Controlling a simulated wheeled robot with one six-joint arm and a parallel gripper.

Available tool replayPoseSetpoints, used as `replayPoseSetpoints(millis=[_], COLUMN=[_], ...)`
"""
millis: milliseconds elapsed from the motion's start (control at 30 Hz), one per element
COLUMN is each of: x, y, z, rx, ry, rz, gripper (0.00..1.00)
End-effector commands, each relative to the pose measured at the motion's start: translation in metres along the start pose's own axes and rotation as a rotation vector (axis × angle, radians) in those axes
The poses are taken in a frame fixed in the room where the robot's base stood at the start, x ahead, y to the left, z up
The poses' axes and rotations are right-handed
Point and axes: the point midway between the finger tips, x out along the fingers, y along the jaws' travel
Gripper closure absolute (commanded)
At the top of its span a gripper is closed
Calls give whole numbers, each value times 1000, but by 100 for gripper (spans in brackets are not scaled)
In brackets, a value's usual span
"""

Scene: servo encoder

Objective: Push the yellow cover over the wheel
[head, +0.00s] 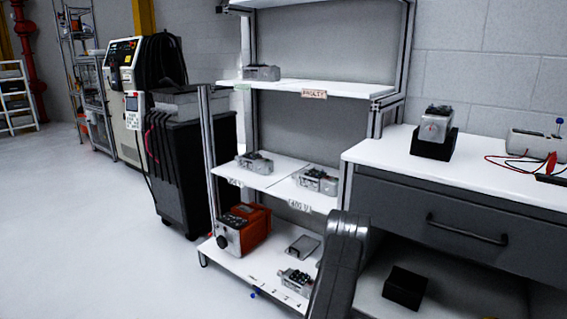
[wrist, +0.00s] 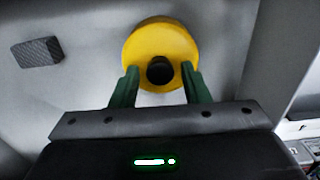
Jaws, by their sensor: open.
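The yellow cover (wrist: 160,42) is a round yellow piece with a dark round centre (wrist: 160,70), in the upper middle of the wrist view. I cannot tell whether that dark centre is the wheel or an opening. My gripper (wrist: 157,78) has its two green fingers apart, one at each lower side of the yellow cover, with the dark centre between them. The fingertips overlap the cover's lower edge in the picture; I cannot tell whether they touch it. Neither the cover nor my gripper shows in the head view.
A grey textured block (wrist: 37,51) is left of the cover on the pale surface. In the head view, a shelf rack (head: 330,88) holds grey devices and an orange one (head: 245,230). A workbench (head: 375,158) with a grey device (head: 434,125) stands right. Open floor lies left.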

Motion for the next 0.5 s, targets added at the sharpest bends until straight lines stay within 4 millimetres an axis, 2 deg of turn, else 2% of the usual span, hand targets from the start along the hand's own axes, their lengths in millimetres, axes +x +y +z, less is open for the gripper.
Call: replayPoseSetpoints(millis=[267,400,467,500], x=[0,0,0,0], y=[0,0,0,0], z=[0,0,0,0], rx=[0,0,0,0], ry=[0,0,0,0], rz=[0,0,0,0], gripper=[58,86,97,100])
